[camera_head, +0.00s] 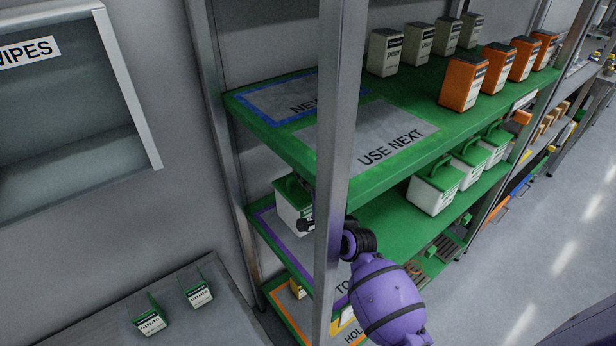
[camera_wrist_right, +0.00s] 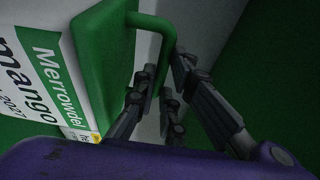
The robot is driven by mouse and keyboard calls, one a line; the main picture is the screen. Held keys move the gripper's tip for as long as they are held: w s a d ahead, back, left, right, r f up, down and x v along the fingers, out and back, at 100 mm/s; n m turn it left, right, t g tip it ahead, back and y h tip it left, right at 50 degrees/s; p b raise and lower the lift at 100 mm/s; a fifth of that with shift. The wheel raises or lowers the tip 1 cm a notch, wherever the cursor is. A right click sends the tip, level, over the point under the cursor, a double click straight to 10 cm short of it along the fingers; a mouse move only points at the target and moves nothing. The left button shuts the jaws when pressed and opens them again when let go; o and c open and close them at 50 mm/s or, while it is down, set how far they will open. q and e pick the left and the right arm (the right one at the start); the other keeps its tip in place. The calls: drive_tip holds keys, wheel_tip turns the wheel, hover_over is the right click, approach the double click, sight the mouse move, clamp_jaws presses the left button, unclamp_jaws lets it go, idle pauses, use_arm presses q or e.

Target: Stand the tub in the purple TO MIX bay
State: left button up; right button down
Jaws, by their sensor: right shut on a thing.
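The tub (camera_head: 290,204) is white with a green lid and handle, and part of it is behind the shelf post. In the right wrist view the tub (camera_wrist_right: 88,65) has a label reading "Merrowdel mango". My right gripper (camera_head: 308,224) is beside it, and in the wrist view its fingers (camera_wrist_right: 155,95) are shut on the green handle. The purple-outlined bay (camera_head: 278,240) is on the middle shelf, its lettering partly hidden by the post. The tub is over this bay, looking upright; I cannot tell whether its base touches the shelf. My left gripper is out of view.
A grey upright post (camera_head: 334,130) stands before the bay. The green shelf above (camera_head: 280,152) has "USE NEXT" lettering. Several green-lidded tubs (camera_head: 434,190) stand to the right on the middle shelf.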

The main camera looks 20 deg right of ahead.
sight(304, 196)
drive_tip(key=shift+w+f+b, duration=0.1)
drive_tip(key=shift+f+b, duration=0.25)
drive_tip(key=shift+f, duration=1.55)
drive_tip(key=shift+a, duration=0.1)
drive_tip(key=shift+f, duration=0.15)
drive_tip(key=c, duration=2.2)
unclamp_jaws()
drive_tip(key=shift+f, duration=0.4)
drive_tip(key=o, duration=0.4)
drive_tip(key=shift+r, duration=0.1)
